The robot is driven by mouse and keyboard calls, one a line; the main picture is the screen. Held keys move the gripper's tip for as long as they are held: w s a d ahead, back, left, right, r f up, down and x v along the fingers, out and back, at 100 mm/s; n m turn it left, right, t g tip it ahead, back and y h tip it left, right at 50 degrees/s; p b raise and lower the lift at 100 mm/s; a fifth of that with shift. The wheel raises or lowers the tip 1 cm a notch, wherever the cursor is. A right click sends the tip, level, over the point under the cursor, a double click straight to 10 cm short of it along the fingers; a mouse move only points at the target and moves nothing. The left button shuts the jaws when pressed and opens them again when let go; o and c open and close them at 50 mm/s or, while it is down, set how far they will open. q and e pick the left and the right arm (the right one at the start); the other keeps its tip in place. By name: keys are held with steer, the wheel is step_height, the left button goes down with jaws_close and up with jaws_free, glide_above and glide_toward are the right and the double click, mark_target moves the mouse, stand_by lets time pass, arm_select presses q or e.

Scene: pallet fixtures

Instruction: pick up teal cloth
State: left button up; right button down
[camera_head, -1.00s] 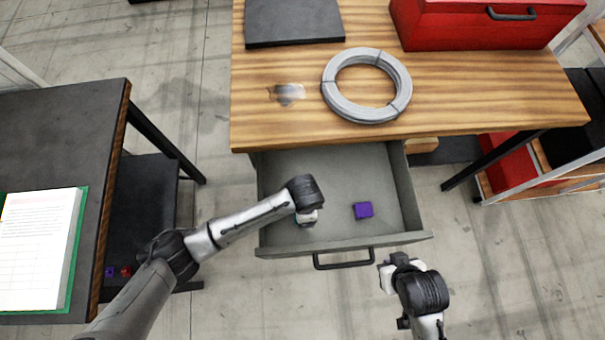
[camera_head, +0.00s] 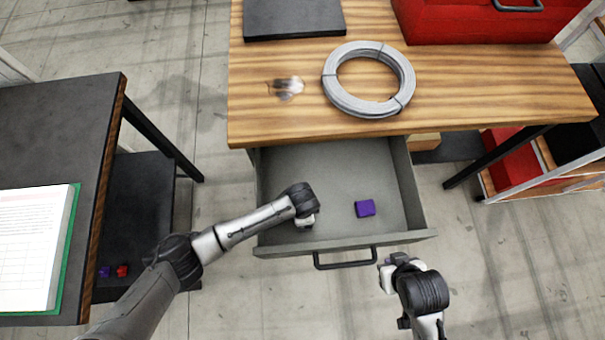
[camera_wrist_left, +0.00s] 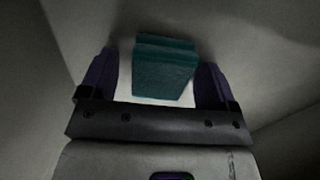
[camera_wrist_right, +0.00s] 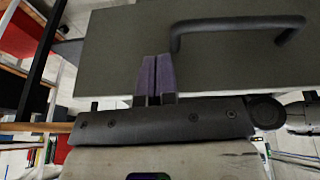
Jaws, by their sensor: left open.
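The teal cloth (camera_wrist_left: 163,68) is a folded block in the left wrist view, lying on the drawer floor. My left gripper (camera_wrist_left: 158,80) is open, with one finger on each side of the cloth; I cannot tell whether they touch it. In the head view my left gripper (camera_head: 305,222) is down inside the open grey drawer (camera_head: 340,168), and the cloth is hidden under the arm. My right gripper (camera_head: 388,275) is outside, in front of the drawer. In the right wrist view its fingers (camera_wrist_right: 158,78) are together, with nothing seen between them.
A purple block (camera_head: 365,208) lies in the drawer to the right of my left gripper. The drawer's front handle (camera_head: 345,262) is close to my right gripper. The wooden tabletop (camera_head: 480,95) overhangs the drawer's back, with a wire coil (camera_head: 338,98) on it.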

arm_select(q)
steer(key=shift+c, duration=0.4)
steer(key=c, duration=0.9)
step_height(320, 180, up, 10)
steer(key=p, duration=0.2)
steer(key=shift+p, duration=0.4)
steer(key=shift+c, duration=0.2)
